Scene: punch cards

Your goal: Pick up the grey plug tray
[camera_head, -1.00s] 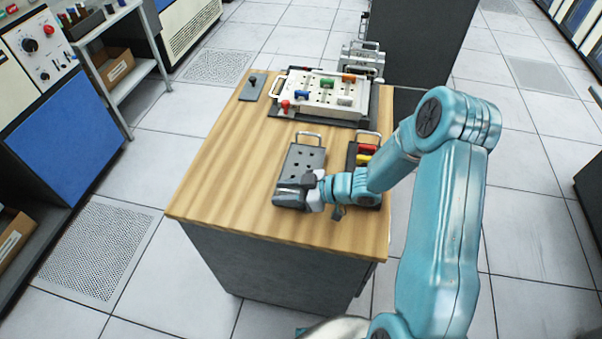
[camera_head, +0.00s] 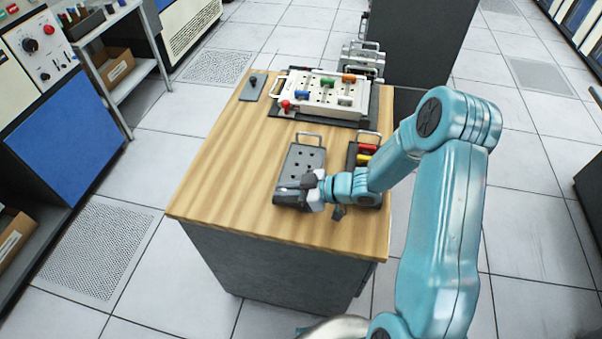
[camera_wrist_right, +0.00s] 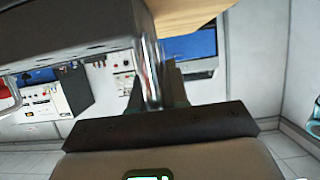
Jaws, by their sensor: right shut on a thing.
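The grey plug tray (camera_head: 304,160) is a dark grey block with several holes and a metal handle at each end, on the near part of the wooden table. My right gripper (camera_head: 293,188) is at its near end, shut on the near handle. In the right wrist view the tray (camera_wrist_right: 70,35) fills the upper left, and its bright metal handle (camera_wrist_right: 150,65) is at the gripper (camera_wrist_right: 165,85). The fingertips are partly hidden. I cannot tell whether the tray is clear of the table. My left gripper is not in view.
A dark tray with red and yellow plugs (camera_head: 366,157) stands close to the right, partly behind my arm. A pale panel with coloured plugs (camera_head: 317,101) lies at the back of the wooden table (camera_head: 225,170). A small dark plate (camera_head: 250,92) is at back left. The table's left side is clear.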

